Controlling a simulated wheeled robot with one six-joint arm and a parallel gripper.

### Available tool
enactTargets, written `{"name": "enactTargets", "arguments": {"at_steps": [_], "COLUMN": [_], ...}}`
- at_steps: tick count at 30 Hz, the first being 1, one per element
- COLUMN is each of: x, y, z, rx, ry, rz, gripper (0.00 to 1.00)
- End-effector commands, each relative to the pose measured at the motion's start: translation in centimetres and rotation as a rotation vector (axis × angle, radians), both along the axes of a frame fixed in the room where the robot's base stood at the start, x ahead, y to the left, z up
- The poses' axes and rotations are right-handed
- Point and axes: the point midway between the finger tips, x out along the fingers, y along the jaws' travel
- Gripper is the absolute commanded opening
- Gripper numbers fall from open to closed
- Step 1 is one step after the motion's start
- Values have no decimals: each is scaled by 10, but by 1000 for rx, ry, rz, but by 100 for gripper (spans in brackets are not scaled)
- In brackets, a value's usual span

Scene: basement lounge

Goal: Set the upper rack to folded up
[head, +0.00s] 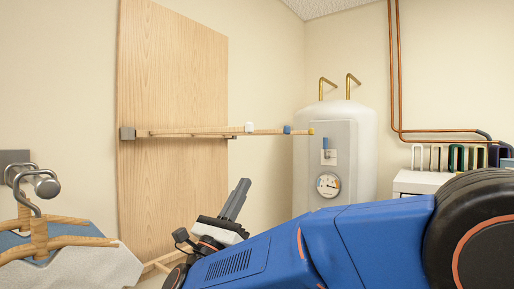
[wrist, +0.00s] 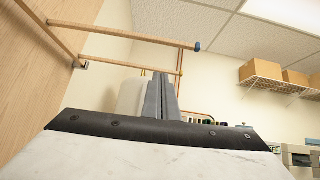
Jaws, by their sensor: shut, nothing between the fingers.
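The upper rack (head: 205,131) is a frame of thin wooden bars hinged on a tall wooden wall panel (head: 175,80). It sticks out roughly level from the panel, with white, blue and yellow bar ends showing. In the wrist view, two bars of the rack (wrist: 130,36) reach out from the panel at upper left, one ending in a blue cap. My gripper (head: 240,192) points upward below the rack, apart from it.
A white water tank (head: 362,135) with a gauge stands right of the rack. Wooden hangers (head: 40,240) hang on a metal hook at left. Another wooden bar (head: 158,262) shows low on the panel. A wall shelf (wrist: 272,82) holds boxes. Air between gripper and rack looks clear.

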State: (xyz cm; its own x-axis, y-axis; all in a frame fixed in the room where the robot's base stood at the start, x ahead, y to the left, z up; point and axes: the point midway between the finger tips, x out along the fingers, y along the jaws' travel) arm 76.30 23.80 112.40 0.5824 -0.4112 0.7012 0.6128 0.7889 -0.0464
Motion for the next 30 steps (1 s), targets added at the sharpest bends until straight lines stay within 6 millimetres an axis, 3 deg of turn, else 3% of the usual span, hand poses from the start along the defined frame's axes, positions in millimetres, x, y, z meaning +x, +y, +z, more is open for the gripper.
{"name": "enactTargets", "arguments": {"at_steps": [5,10,24,30], "x": [-6,4,49,48], "y": [2,-6,-42,-41], "z": [0,13,71,97], "rx": [35,35,33,33], "ry": [-36,-36,-36,-36], "rz": [-2,-2,-4,-1], "gripper": [0,0,0,0]}}
